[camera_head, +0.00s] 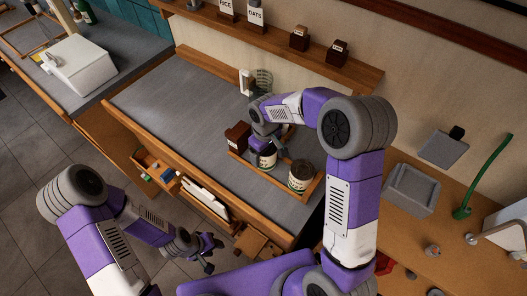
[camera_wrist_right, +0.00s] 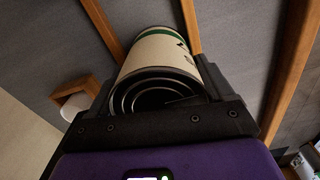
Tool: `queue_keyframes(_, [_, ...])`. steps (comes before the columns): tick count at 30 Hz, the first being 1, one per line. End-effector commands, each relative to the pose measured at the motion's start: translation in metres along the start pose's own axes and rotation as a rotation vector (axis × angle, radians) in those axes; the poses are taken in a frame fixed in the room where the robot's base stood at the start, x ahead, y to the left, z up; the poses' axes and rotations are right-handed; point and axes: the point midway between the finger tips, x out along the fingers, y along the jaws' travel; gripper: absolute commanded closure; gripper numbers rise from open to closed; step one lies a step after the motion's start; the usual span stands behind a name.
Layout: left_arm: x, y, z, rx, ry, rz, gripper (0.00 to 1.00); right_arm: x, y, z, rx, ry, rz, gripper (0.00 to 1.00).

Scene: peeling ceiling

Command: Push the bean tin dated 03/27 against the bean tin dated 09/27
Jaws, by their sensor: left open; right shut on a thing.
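A bean tin (camera_head: 266,160) with a pale label and a green band stands on the grey counter inside a low wooden frame (camera_head: 238,156). My right gripper (camera_head: 264,148) comes down on it from above and is shut around it. The right wrist view shows this tin (camera_wrist_right: 158,55) between the fingers, its ringed metal end facing the camera. A second tin (camera_head: 300,176) stands a little to the right, apart from the held one. I cannot read a date on either tin. My left gripper (camera_head: 207,250) is open and empty, low in front of the counter.
A dark brown box (camera_head: 237,137) stands just left of the held tin. A white object (camera_head: 245,82) and a wire rack (camera_head: 263,80) are behind. My right arm passes over the counter's right side. The counter's left part (camera_head: 175,95) is clear.

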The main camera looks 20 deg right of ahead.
Motion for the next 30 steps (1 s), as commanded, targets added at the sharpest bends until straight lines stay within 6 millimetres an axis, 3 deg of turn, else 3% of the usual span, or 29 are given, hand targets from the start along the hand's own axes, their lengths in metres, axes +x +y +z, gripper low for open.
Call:
queue_keyframes(18, [0.006,-0.002,0.0,0.0,0.0,0.0,0.57,0.0,0.007,0.042,0.002,0.001,0.0,0.56])
queue_keyframes(30, [0.006,-0.002,0.0,0.0,0.0,0.0,0.57,0.0,0.008,0.046,0.0,0.001,0.0,0.56])
